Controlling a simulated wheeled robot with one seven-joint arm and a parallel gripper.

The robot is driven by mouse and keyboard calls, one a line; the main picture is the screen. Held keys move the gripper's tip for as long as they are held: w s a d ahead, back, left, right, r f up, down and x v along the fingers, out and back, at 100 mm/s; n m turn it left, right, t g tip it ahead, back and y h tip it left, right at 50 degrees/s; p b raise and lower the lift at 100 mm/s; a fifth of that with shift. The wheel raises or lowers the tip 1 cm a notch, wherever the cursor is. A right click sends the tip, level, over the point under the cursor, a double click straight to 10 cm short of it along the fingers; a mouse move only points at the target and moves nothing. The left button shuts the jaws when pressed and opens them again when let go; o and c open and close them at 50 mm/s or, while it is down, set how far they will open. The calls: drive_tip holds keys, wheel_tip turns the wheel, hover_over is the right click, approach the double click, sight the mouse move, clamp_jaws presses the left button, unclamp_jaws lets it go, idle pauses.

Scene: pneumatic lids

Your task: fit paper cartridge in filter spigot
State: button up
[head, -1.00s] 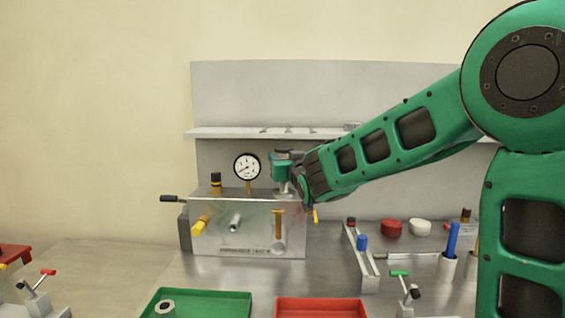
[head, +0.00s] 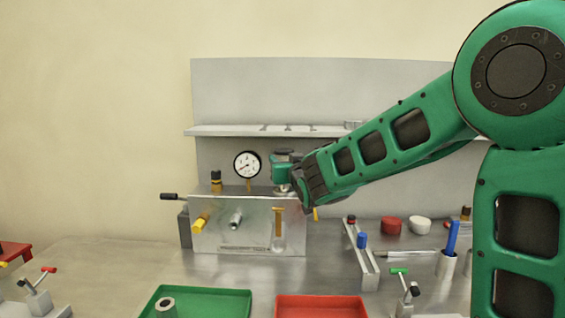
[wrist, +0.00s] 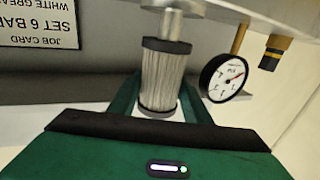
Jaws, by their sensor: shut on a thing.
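The paper cartridge (wrist: 163,78) is a pale pleated cylinder with dark end caps. It shows upside down in the wrist view, between the two green fingers of my gripper (wrist: 160,103), which is shut on it. One dark cap meets the silver filter spigot (wrist: 172,24), in line with it. I cannot tell how deep the fit is. In the head view my gripper (head: 285,168) is above the top of the metal box (head: 265,240), over the spigot (head: 283,188). The cartridge is mostly hidden there.
A pressure gauge (head: 247,164) and a black-and-yellow fitting (head: 216,181) stand left of my gripper on the box. A shelf (head: 230,131) runs behind it. A green tray (head: 215,300) and a red tray (head: 322,307) lie in front.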

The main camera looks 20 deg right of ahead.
drive_tip(key=shift+f, duration=1.45)
drive_tip(key=o, duration=1.1)
drive_tip(key=shift+o, duration=0.2)
drive_tip(key=s, duration=1)
drive_tip(key=shift+s, duration=0.35)
drive_tip(key=shift+f, duration=0.1)
